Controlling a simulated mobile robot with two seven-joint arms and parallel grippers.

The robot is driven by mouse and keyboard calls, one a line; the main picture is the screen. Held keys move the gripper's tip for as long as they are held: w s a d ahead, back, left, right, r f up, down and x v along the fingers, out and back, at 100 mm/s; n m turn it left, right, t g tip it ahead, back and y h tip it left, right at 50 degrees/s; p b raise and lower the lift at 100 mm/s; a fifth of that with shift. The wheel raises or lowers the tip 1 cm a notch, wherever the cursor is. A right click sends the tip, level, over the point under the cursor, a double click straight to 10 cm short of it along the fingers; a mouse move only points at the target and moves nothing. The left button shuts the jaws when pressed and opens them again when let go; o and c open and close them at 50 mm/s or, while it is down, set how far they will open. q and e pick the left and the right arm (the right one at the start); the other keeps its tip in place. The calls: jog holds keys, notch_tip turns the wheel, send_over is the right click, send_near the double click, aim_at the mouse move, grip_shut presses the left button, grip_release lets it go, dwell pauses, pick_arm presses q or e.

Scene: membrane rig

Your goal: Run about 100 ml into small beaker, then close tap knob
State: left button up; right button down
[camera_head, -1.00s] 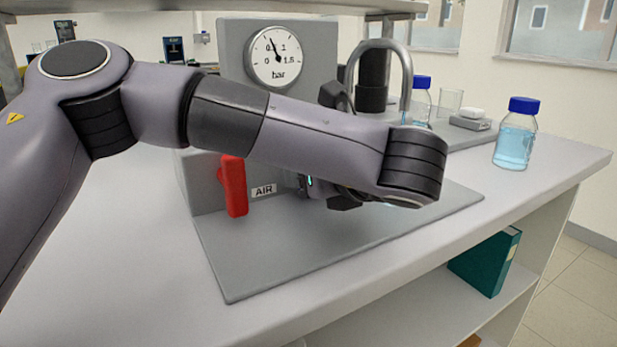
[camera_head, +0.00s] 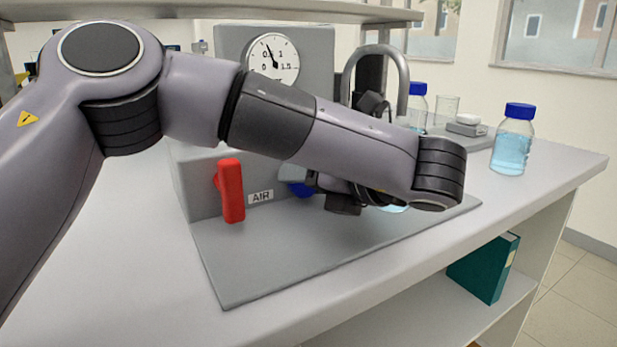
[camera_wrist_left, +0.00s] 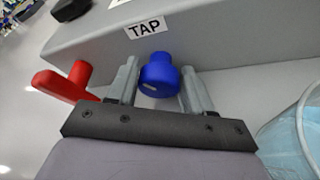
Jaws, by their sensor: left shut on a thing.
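The blue tap knob (camera_wrist_left: 160,75) sits under the TAP label on the grey rig front; in the head view only a bit of it (camera_head: 300,189) shows below my forearm. My left gripper (camera_wrist_left: 160,68) is shut on the knob, one finger on each side. The small beaker (camera_wrist_left: 297,135) is a clear vessel at the right edge of the left wrist view, cut off by the frame. In the head view a bluish sliver of it (camera_head: 394,208) shows under my wrist. Its level and any stream are hidden. My right gripper is not in view.
A red AIR lever (camera_head: 231,190) points down on the rig, left of the knob. The gauge (camera_head: 273,60) reads roughly 0.5 bar. A blue-capped bottle (camera_head: 512,142) stands at the right. The grey base plate (camera_head: 270,265) is clear in front.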

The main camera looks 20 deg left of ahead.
pick_arm(q)
jog(key=o, duration=1)
jog(key=shift+c, duration=0.2)
jog(key=shift+p+v, duration=0.35)
jog(key=shift+v, duration=3.25)
